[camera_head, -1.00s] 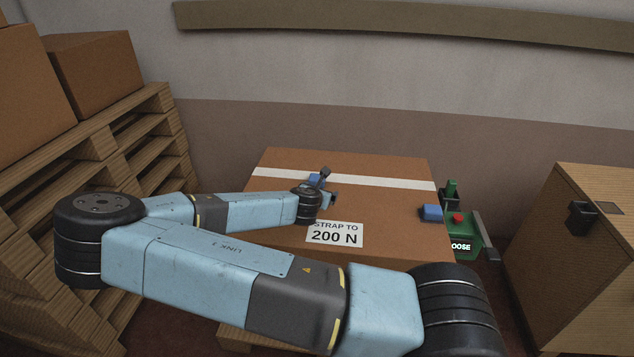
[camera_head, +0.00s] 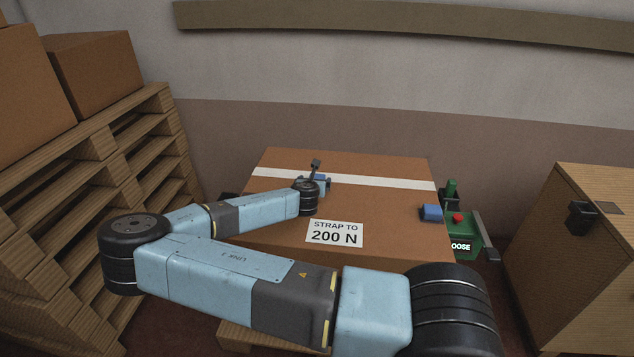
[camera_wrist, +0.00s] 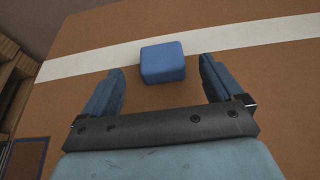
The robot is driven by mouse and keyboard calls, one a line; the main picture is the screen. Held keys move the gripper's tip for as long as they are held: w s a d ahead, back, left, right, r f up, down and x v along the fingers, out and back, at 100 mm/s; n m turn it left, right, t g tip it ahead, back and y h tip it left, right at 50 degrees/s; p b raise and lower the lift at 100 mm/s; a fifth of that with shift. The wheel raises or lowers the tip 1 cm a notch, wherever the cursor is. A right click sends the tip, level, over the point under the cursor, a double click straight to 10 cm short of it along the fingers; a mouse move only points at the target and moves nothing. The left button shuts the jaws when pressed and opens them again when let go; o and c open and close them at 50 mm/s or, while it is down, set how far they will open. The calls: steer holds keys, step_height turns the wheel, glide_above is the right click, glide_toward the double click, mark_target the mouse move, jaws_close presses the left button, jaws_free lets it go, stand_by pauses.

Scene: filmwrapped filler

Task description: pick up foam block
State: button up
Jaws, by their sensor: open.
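A blue foam block (camera_wrist: 162,58) lies on the brown carton top, at the edge of the white tape strip. In the wrist view it shows between the tips of my gripper (camera_wrist: 162,74), with a gap on each side. The gripper is open and empty. In the head view my gripper (camera_head: 316,180) is over the far middle of the carton and largely hides the block there. Another blue block (camera_head: 431,213) sits at the carton's right edge. I cannot tell how high the fingers are above the carton.
The wall is behind.

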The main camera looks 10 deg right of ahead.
mark_target(317, 177)
steer(key=shift+x, duration=2.75)
steer(key=shift+c, duration=0.2)
steer(key=c, duration=1)
steer(key=shift+r, duration=0.15)
